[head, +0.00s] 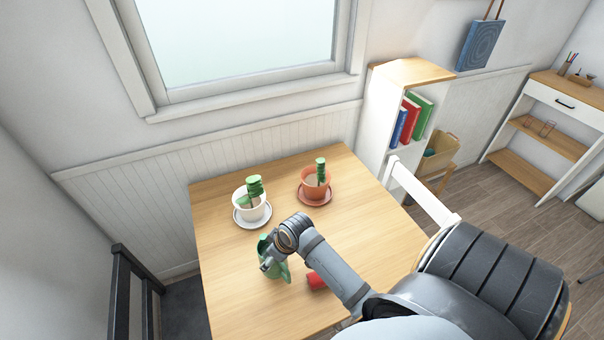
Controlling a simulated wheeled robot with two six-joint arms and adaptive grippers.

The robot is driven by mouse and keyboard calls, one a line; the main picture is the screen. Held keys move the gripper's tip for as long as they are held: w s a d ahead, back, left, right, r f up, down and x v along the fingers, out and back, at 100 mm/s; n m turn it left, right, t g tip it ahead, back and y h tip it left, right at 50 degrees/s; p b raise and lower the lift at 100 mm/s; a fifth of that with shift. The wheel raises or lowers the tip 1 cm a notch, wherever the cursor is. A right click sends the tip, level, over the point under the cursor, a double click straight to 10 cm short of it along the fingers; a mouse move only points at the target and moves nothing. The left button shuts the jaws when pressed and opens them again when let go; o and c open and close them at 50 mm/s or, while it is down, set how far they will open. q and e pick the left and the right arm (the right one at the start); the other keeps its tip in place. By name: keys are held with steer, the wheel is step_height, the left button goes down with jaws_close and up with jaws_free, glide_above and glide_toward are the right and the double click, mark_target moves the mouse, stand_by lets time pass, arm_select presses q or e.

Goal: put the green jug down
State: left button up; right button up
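The green jug (283,272) is near the front left part of the wooden table (225,298). My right arm reaches in from the right, and its gripper (266,264) is at the jug, with the fingers closed against it. The wrist and fingers hide part of the jug. I cannot tell whether its base touches the tabletop or is slightly above it. My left gripper is not in view.
A white pot (247,211) and a terracotta pot (313,191), each with a green plant on a saucer, stand toward the back. A red object (316,281) lies partly hidden beside my forearm. The table's left front is clear. A white chair (422,194) stands at the right edge.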

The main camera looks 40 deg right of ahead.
steer(key=s+d+r+n+g+y, duration=0.1)
steer(key=s+r+n+g+y, duration=0.2)
steer(key=s+r+n, duration=0.6)
steer(key=s+n+g, duration=0.2)
steer(key=n, duration=0.4)
steer(key=shift+s+d+r, duration=0.15)
steer(key=shift+s+d, duration=0.1)
steer(key=shift+s, duration=0.1)
steer(key=shift+w, duration=0.1)
steer(key=w+a+f, duration=0.2)
steer(key=a+f, duration=0.1)
steer(key=f, duration=0.1)
steer(key=w+a+f+p, duration=0.1)
steer(key=w+a+f, duration=0.2)
steer(key=a+f, duration=0.1)
steer(key=w+a+f+p, duration=0.1)
steer(key=w+a+f, duration=0.2)
steer(key=a+f, duration=0.1)
steer(key=shift+w+a, duration=0.1)
steer(key=shift+a, duration=0.05)
steer(key=shift+f, duration=0.5)
